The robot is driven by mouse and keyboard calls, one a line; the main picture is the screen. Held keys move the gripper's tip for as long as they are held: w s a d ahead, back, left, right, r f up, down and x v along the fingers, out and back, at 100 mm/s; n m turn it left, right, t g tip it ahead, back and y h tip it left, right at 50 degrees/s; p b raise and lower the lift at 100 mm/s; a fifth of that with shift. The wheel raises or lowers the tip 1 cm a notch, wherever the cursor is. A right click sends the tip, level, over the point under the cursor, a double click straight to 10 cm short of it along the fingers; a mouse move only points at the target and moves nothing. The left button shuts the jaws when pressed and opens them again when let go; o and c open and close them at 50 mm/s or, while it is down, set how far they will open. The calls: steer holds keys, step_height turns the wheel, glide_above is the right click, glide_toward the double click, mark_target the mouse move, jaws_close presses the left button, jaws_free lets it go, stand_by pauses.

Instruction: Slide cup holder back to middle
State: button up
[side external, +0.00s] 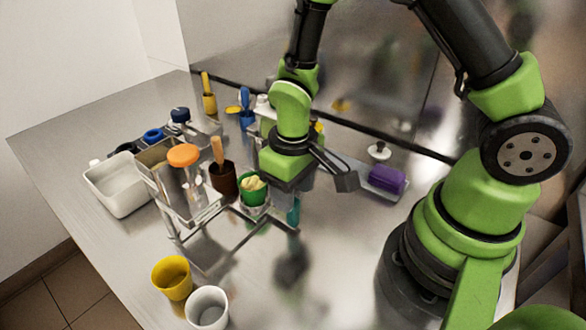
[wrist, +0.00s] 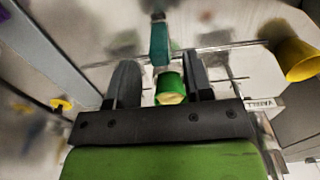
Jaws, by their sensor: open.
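A green cup (side external: 254,193) with pale yellow contents stands in a light-coloured cup holder (side external: 252,208) on the metal rail frame. In the wrist view the green cup (wrist: 170,86) shows between my fingers. A teal upright piece (side external: 293,212) shows below my gripper; it also shows in the wrist view (wrist: 159,42), just beyond the cup. I cannot tell whether it is joined to the holder. My gripper (side external: 294,196) points down beside the cup. Its fingers (wrist: 160,76) are spread either side of the cup and teal piece. Contact is not clear, and much of the holder is hidden.
A yellow cup (side external: 171,278) and a white cup (side external: 207,308) stand at the front. A brown cup (side external: 222,181) with a wooden handle and an orange-lidded dispenser (side external: 184,158) are close left. A white tub (side external: 117,188) is far left. A purple block (side external: 386,179) lies right.

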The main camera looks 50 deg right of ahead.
steer(key=shift+r, duration=2.4)
steer(key=shift+r, duration=0.1)
steer(key=s+d+r+m+t+y, duration=0.1)
steer(key=s+r+m+t, duration=0.1)
steer(key=s+r, duration=0.3)
steer(key=s+d+r+m+t+y, duration=0.1)
steer(key=s+r+t, duration=0.4)
steer(key=r, duration=0.8)
steer(key=shift+d+r+m, duration=0.15)
steer(key=shift+r+m, duration=0.15)
steer(key=shift+m, duration=0.2)
